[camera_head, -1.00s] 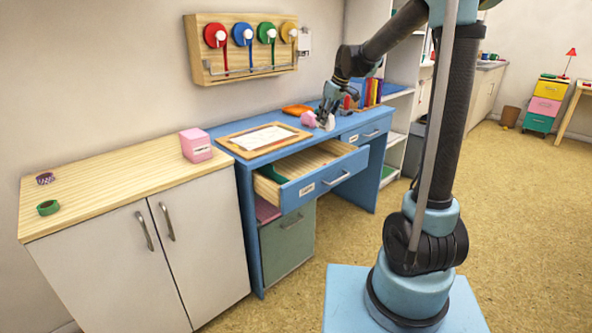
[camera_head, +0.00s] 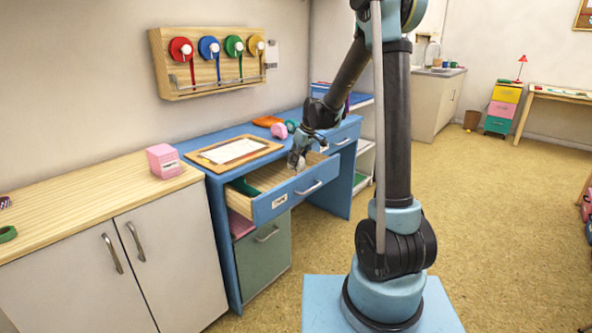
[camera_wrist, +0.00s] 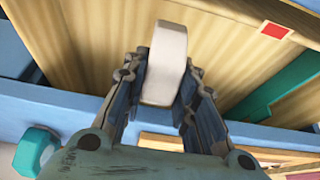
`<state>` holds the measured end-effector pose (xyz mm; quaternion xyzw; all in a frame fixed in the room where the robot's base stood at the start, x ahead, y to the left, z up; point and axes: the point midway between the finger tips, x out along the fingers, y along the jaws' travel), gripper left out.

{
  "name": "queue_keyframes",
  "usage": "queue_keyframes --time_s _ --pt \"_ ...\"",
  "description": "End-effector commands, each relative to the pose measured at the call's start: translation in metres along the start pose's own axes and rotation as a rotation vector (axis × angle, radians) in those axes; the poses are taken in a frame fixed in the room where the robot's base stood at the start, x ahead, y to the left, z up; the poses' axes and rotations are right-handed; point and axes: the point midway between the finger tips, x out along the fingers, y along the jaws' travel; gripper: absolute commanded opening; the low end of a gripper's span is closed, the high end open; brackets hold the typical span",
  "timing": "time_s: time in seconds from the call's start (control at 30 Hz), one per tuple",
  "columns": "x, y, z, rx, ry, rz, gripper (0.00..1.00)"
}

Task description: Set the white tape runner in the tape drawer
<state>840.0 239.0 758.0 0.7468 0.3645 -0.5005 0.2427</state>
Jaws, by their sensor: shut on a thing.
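My gripper (camera_head: 298,163) is over the right part of the open drawer (camera_head: 287,196) of the blue desk. In the wrist view my gripper (camera_wrist: 160,95) is shut on the white tape runner (camera_wrist: 165,60), a rounded white block between the fingers. The drawer's wooden bottom (camera_wrist: 95,40) lies beneath it. I cannot tell whether the runner touches the drawer. A green thing (camera_head: 245,187) lies at the drawer's left end; a teal piece (camera_wrist: 275,88) and a red square (camera_wrist: 275,30) also show in the wrist view.
The blue desk carries a framed sheet (camera_head: 232,151), a pink thing (camera_head: 279,131) and an orange thing (camera_head: 267,121). A teal object (camera_wrist: 35,150) is close to the gripper in the wrist view. A pink box (camera_head: 164,161) stands on the left cabinet. The drawer's middle looks clear.

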Motion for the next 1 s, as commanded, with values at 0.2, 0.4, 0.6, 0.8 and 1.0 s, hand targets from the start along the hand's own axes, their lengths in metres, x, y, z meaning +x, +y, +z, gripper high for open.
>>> queue_keyframes --time_s 0.2,0.4,0.6,0.8,1.0 --pt "0.013 0.000 0.005 0.000 0.000 0.000 0.07" --pt "0.035 0.000 0.014 0.000 0.000 0.000 0.07" --pt "0.040 -0.001 0.016 -0.001 0.000 0.000 0.07" --pt "0.041 -0.001 0.016 -0.001 0.000 -0.001 0.28" --pt "0.041 -0.001 0.016 -0.002 0.000 -0.001 0.46"
